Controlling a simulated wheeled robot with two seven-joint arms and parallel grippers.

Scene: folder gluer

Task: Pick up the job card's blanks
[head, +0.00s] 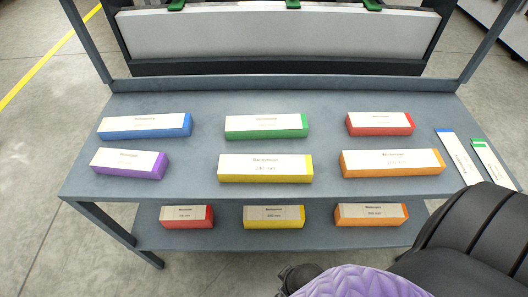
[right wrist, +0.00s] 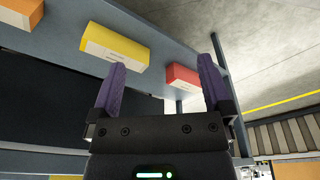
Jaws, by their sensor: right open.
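On the upper shelf (head: 210,188), the back row holds blue (head: 146,125), green (head: 266,125) and red (head: 380,123) stacks of blanks. The front row holds purple (head: 129,163), yellow (head: 265,167) and orange (head: 391,162) stacks. Red (head: 187,215), yellow (head: 274,216) and orange (head: 370,214) stacks stand on the lower shelf. Two cards, blue-edged (head: 458,157) and green-edged (head: 493,164), lie at the right; their print is unreadable. My right gripper (right wrist: 161,63) is open and empty, its purple fingers apart from the stacks. My left gripper is out of view.
A rack frame with upright posts surrounds the shelves, with a large pale panel (head: 280,35) and green clips behind. Bare shelf separates the stacks. Concrete floor with a yellow line (head: 48,57) is open at the left.

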